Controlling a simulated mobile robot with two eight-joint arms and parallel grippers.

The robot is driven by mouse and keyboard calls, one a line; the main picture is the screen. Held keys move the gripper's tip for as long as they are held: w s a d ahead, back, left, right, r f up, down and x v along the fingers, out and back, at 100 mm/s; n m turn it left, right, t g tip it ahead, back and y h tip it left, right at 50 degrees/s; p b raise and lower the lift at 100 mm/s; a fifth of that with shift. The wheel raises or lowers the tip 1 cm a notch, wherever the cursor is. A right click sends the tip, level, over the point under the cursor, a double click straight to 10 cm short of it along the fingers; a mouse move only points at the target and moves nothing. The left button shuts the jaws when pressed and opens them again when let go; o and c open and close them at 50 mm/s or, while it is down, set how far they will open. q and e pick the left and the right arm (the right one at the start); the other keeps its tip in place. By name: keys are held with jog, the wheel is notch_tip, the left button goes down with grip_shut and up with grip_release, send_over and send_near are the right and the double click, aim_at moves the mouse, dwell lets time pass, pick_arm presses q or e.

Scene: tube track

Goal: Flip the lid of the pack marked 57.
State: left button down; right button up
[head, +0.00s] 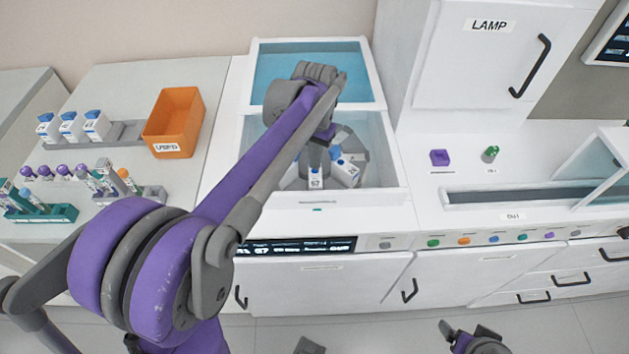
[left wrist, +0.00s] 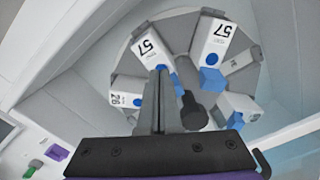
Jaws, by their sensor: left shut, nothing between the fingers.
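In the left wrist view two white packs are marked 57: a left one (left wrist: 145,45) and a right one (left wrist: 218,38), both on a grey round carousel (left wrist: 185,22). Each has a blue disc and a blue end part; whether the lids are open I cannot tell. In the head view one pack marked 57 (head: 315,181) shows at the carousel's front. My left gripper (left wrist: 163,78) is shut and empty, its tips over or beside the blue end of the left pack; contact is unclear. A dark part at the bottom of the head view may be my right gripper (head: 476,340); its jaws are unclear.
A pack marked 26 or 28 (left wrist: 122,98) and another blue-ended pack (left wrist: 240,103) share the carousel, around a dark hub (left wrist: 193,112). White walls enclose it. An orange bin (head: 177,118) and tube racks stand left.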

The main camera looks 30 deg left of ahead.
pick_arm(q)
notch_tip(320, 180, up, 7)
jog(key=p, duration=0.4)
pick_arm(e)
jog(key=r, duration=0.1)
jog(key=w+r, duration=0.1)
jog(key=r, duration=0.3)
jog(key=shift+w+r, duration=0.1)
jog(key=shift+w, duration=0.15)
pick_arm(q)
jog(key=shift+s+f, duration=0.1)
jog(key=shift+f, duration=0.1)
pick_arm(e)
jog(key=shift+s, duration=0.15)
